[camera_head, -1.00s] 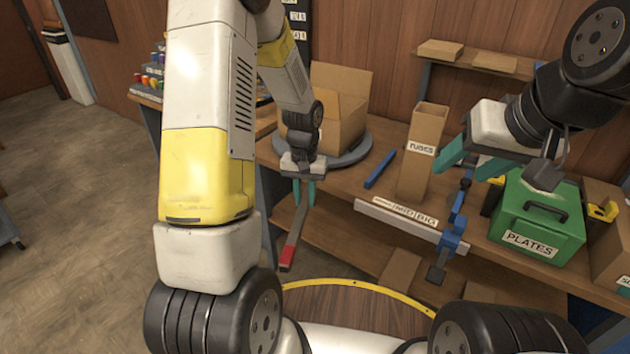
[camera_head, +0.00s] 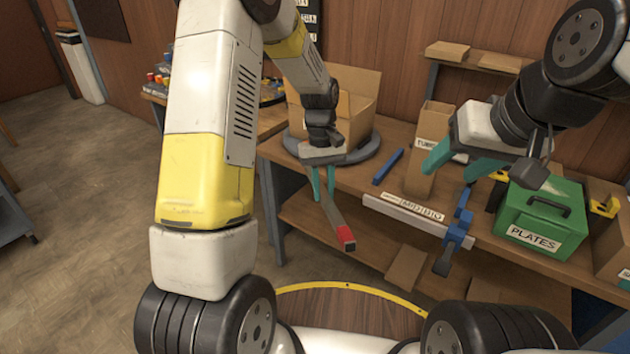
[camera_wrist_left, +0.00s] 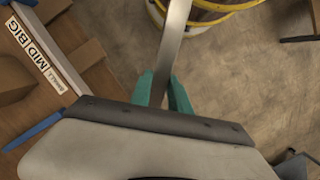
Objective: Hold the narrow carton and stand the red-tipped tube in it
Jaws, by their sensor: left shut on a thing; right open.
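The red-tipped tube (camera_head: 333,217) is a grey bar with a red end, hanging tilted in front of the bench edge in the head view. My left gripper (camera_head: 323,190) is shut on its upper part, red end down and towards me. In the left wrist view the grey tube (camera_wrist_left: 172,50) runs up from between the teal fingers (camera_wrist_left: 166,92); its red end is out of frame. The narrow carton (camera_head: 428,150), tall, brown and labelled TUBES, stands upright on the bench. My right gripper (camera_head: 450,163) is open, its teal fingers in front of and beside the carton, partly covering it.
A green PLATES box (camera_head: 545,215) stands right of the carton. A blue bar (camera_head: 388,166) lies left of it. A labelled white strip (camera_head: 403,213) and a blue clamp (camera_head: 457,232) sit at the bench front. A large open box (camera_head: 355,110) stands behind my left gripper.

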